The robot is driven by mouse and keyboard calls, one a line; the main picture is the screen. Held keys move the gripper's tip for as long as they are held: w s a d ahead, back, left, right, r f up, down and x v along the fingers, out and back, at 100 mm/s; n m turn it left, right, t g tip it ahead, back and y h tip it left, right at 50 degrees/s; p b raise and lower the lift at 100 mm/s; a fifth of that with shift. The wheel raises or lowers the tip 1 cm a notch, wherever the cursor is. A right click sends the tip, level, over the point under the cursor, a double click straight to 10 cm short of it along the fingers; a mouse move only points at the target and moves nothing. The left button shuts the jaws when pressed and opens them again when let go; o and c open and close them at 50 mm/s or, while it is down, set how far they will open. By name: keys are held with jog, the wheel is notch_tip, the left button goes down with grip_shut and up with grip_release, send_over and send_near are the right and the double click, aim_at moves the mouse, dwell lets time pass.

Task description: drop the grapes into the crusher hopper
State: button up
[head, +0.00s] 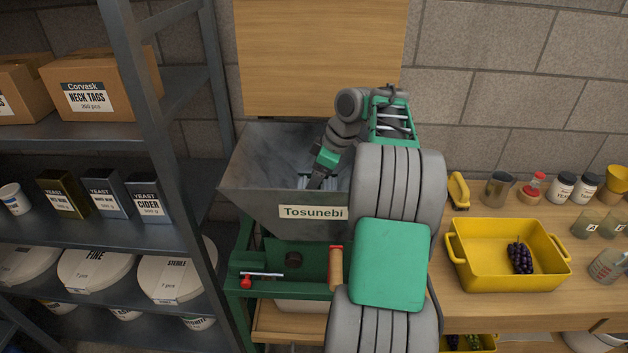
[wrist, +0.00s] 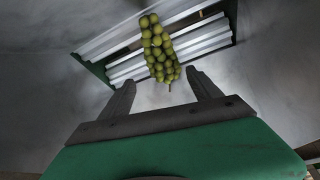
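The crusher hopper (head: 262,185) is a grey metal funnel labelled Tosunebi on a green frame. My gripper (head: 316,180) reaches down inside it, and my arm covers its right side. In the wrist view my gripper (wrist: 161,79) is open, with its two fingers apart. A bunch of green grapes (wrist: 160,48) shows beyond the fingertips, apart from both fingers, over the ribbed metal rollers (wrist: 125,68) at the hopper's bottom. I cannot tell whether it rests on the rollers or is still above them. A dark bunch of grapes (head: 520,257) lies in a yellow tub (head: 480,277) on the bench.
A shelf rack (head: 150,120) with boxes and round packs stands left of the crusher. A wooden board (head: 320,50) rises behind the hopper. The bench (head: 470,312) at right carries jars, a mug (head: 497,188) and bottles. Another yellow tub (head: 470,350) with grapes sits lower down.

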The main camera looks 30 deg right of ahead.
jog(key=shift+o, duration=0.8)
jog(key=p+v, duration=0.3)
jog(key=v, duration=0.4)
jog(key=shift+r, duration=0.3)
jog(key=shift+s, duration=0.15)
